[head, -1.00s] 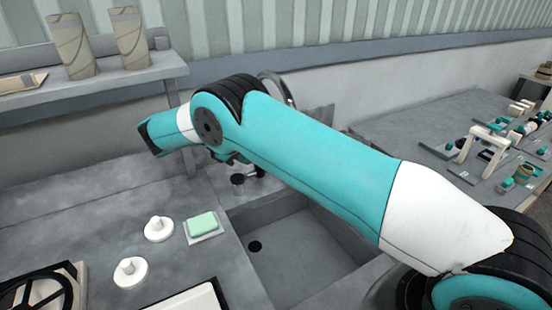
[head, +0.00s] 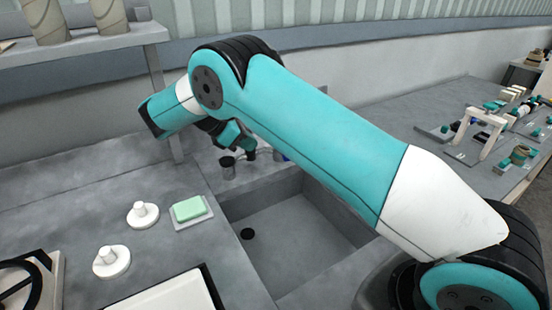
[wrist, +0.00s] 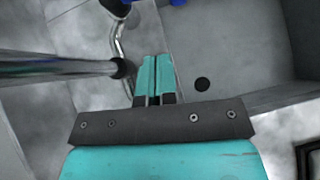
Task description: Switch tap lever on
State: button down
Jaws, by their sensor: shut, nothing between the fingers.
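In the head view my gripper (head: 250,147) hangs below my wrist, partly behind my arm, close to the tap at the sink's back edge. In the wrist view its teal fingers (wrist: 156,62) are shut together and empty. A thick chrome pipe (wrist: 60,70) of the tap comes in from the left, with a thinner curved chrome tube (wrist: 119,42) beside the fingers. A small blue part (wrist: 180,2) shows at the top edge, beyond the fingertips; I cannot tell whether it is the lever. In the head view a dark grey fitting (head: 228,168) stands left of my gripper. My arm hides most of the tap.
The grey sink (head: 285,235) with its dark drain (head: 247,234) lies below my arm. Green soap on a dish (head: 190,210) and two white knobs (head: 142,212) (head: 110,259) are to the left. A shelf (head: 90,45) stands at the back left, a cluttered table (head: 400,110) at right.

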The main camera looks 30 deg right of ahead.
jog(key=x, duration=0.5)
jog(key=shift+s+d+f, duration=0.1)
jog(key=shift+d+f, duration=0.05)
jog(key=shift+d, duration=0.1)
jog(key=shift+s+d, duration=0.2)
jog(key=shift+d, duration=1)
jog(key=shift+s+d, duration=0.1)
jog(key=shift+d, duration=0.55)
jog(key=shift+p, duration=0.55)
